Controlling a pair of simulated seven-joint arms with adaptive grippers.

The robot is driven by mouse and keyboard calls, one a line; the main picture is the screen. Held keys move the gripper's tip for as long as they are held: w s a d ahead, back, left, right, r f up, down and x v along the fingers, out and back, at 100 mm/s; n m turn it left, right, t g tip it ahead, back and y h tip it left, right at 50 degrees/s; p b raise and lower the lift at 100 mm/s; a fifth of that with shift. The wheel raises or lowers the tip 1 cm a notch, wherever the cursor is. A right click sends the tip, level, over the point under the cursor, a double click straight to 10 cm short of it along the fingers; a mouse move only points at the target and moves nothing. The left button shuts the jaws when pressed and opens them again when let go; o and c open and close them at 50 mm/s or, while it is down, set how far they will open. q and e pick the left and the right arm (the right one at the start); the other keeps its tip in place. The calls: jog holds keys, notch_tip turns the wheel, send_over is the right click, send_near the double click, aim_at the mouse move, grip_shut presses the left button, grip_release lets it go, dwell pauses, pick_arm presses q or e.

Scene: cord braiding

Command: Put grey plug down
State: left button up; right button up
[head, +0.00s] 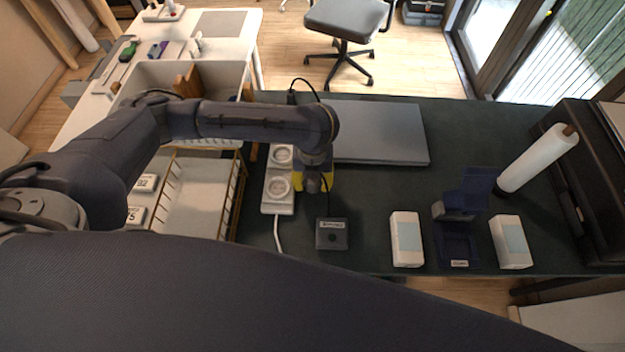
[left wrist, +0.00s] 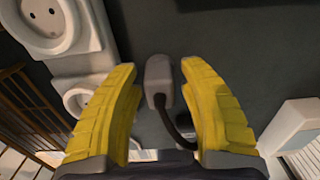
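My left gripper (head: 313,184) is low over the dark table mat, just right of the white power strip (head: 267,205). Its yellow fingers stand apart in the left wrist view (left wrist: 158,72). The grey plug (left wrist: 158,78) is between the fingertips there, with a narrow gap on each side. Its dark cord (left wrist: 178,126) curves back between the fingers. In the head view the cord runs to a small dark box (head: 332,234) with a label. The strip's round sockets (head: 279,186) look empty. My right gripper is not in view.
A closed grey laptop-like slab (head: 380,132) lies behind the gripper. White boxes (head: 406,240) and a dark blue stand (head: 458,247) are at the front right. A wire basket (head: 190,195) is left of the strip.

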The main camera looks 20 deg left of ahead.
pick_arm(q)
notch_tip(320, 180, up, 12)
jog(key=shift+r, duration=0.15)
dwell(0.8)
dwell(0.4)
